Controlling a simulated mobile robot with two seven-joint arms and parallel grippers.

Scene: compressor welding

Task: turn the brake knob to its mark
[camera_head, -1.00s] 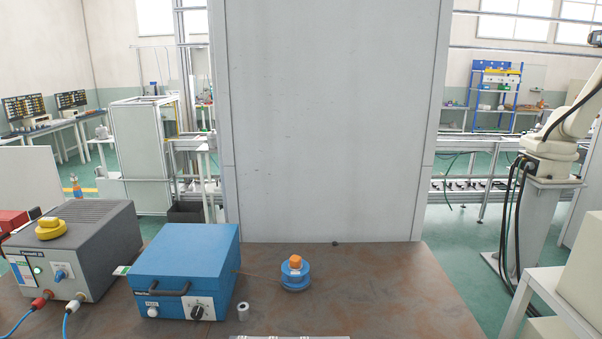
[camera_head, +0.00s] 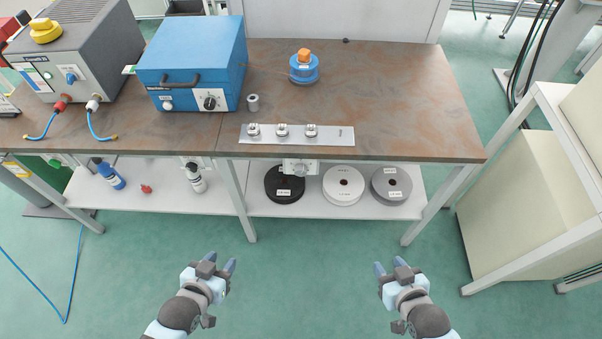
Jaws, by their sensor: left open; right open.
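Which knob is the brake knob cannot be read from labels here. An orange knob (camera_head: 304,55) sits on top of a round blue hub (camera_head: 303,73) at the back middle of the bench. A black dial knob (camera_head: 210,103) is on the front of the blue box (camera_head: 190,60), and its mark is too small to read. My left gripper (camera_head: 219,262) is open and empty, low in the view before the bench. My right gripper (camera_head: 389,266) is open and empty, also before the bench, further right. Both are well apart from the knobs.
A brown bench top (camera_head: 400,110) carries a grey power unit (camera_head: 85,45), a small metal cylinder (camera_head: 253,103) and a metal strip (camera_head: 335,136) with three round fittings. Several spools, one white (camera_head: 343,185), lie on the lower shelf. A cream cabinet (camera_head: 520,190) stands at right.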

